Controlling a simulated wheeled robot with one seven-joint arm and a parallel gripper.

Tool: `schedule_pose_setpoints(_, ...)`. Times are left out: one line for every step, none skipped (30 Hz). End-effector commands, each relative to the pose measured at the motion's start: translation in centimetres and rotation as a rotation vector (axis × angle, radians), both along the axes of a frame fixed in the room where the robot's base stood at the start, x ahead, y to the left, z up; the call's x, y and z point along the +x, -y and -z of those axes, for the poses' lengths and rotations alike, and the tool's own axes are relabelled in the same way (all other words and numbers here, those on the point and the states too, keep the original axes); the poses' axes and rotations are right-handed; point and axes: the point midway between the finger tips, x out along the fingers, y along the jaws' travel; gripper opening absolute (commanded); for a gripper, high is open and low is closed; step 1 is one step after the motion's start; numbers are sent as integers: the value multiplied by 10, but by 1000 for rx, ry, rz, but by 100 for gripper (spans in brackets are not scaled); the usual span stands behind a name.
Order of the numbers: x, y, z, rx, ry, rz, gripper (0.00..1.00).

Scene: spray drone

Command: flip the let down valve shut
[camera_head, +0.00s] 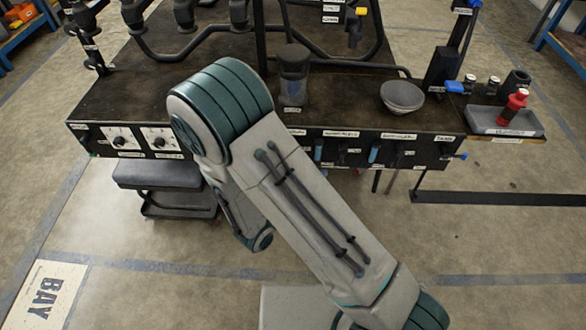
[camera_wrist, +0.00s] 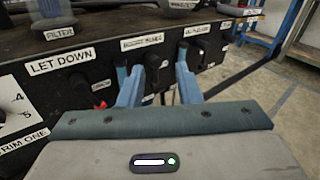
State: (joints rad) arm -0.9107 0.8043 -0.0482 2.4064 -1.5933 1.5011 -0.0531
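In the wrist view, the LET DOWN label (camera_wrist: 60,62) is on the black panel front to the left of my gripper. The let down valve (camera_wrist: 100,104) is below and right of that label, dark with some red, and small in view. My gripper (camera_wrist: 159,72) is open and empty, its two pale blue fingers pointing at the panel. The fingers are to the right of the let down valve, apart from it. In the head view my arm covers the let down part of the panel, and my gripper is hidden there.
Other valves with blue handles (camera_head: 374,152) line the panel to the right; one (camera_wrist: 183,51) is beyond my right finger. Dials (camera_head: 121,139) are on the left.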

Motion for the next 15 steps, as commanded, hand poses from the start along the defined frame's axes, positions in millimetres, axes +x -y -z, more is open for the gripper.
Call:
schedule_pose_setpoints(-1,-18,29,-54,-19,-93,31)
schedule_pose_setpoints(-1,-27,39,-80,-26,-144,31)
schedule_pose_setpoints(-2,-39,51,-111,-35,-206,31)
schedule_pose_setpoints(-3,-47,59,-132,-41,-248,31)
schedule_pose_setpoints(-4,-54,67,-150,-47,-285,31)
schedule_pose_setpoints(-5,-62,75,-169,-51,-329,31)
schedule_pose_setpoints(-7,-67,80,-182,-55,-355,31)
schedule_pose_setpoints(-8,-72,84,-192,-58,-379,31)
schedule_pose_setpoints(-9,-76,89,-202,-62,-402,31)
schedule_pose_setpoints(-9,-78,91,-208,-64,-416,31)
schedule_pose_setpoints(-9,-80,93,-212,-64,-426,31)
schedule_pose_setpoints(-8,-81,94,-215,-65,-433,31)
schedule_pose_setpoints(-6,-81,95,-216,-65,-436,31)
schedule_pose_setpoints(-4,-81,95,-216,-66,-438,31)
schedule_pose_setpoints(1,-80,95,-216,-65,-437,31)
